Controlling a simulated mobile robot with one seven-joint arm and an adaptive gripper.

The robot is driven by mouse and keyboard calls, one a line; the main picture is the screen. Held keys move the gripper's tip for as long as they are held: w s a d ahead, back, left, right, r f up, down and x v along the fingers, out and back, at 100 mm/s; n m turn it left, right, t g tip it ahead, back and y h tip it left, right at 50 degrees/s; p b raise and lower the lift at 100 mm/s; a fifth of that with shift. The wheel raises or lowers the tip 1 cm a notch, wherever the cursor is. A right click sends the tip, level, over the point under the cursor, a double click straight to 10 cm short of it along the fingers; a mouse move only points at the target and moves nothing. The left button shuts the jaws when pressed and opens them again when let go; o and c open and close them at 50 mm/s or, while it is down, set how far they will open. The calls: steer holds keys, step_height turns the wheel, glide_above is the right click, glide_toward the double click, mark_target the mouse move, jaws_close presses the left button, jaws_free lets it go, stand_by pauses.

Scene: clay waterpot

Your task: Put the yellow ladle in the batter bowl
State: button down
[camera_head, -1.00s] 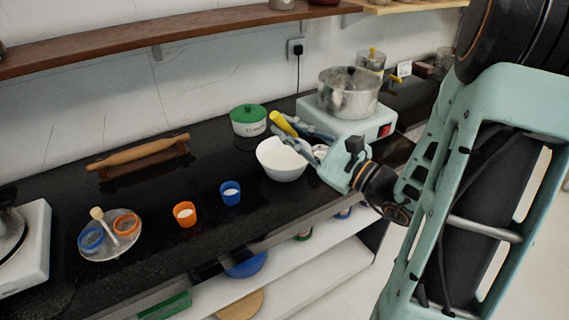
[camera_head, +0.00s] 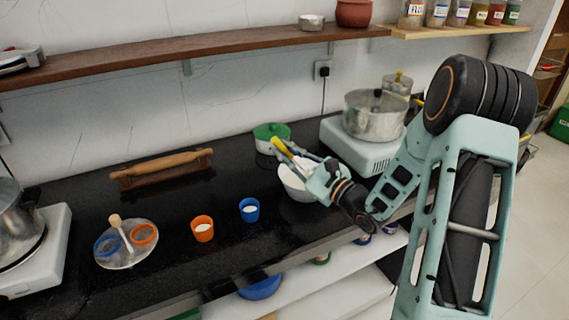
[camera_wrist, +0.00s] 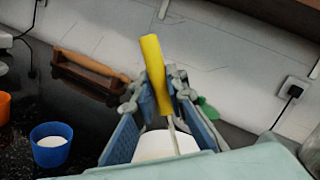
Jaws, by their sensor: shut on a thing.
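The ladle has a thick yellow handle (camera_head: 281,147), which also shows in the wrist view (camera_wrist: 155,70). My gripper (camera_head: 289,149) is shut on the ladle, its fingers on either side of the handle in the wrist view (camera_wrist: 157,92). The handle leans up past the fingertips, and a thin metal shaft (camera_wrist: 174,135) runs down between the fingers toward the white batter bowl (camera_head: 293,186). The bowl's pale side shows behind the shaft in the wrist view (camera_wrist: 152,146). My gripper is over the bowl's right part and hides it. The ladle's lower end is hidden.
A green-lidded pot (camera_head: 270,134) stands behind the bowl. A steel pot (camera_head: 373,118) sits on a white stove (camera_head: 355,152) to the right. Blue (camera_head: 249,211) and orange (camera_head: 203,230) cups are left of the bowl. A rolling pin (camera_head: 160,164) lies behind on its stand.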

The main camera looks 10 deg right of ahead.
steer(key=shift+w+a+f, duration=0.1)
steer(key=shift+w+f, duration=0.05)
steer(key=shift+f, duration=0.1)
steer(key=shift+w+f+b, duration=0.1)
steer(key=shift+f+b, duration=0.2)
steer(key=shift+f, duration=1.3)
steer(key=shift+f, duration=0.1)
steer(key=c, duration=1.9)
jaws_free()
steer(key=shift+c, duration=0.2)
steer(key=v, duration=1.2)
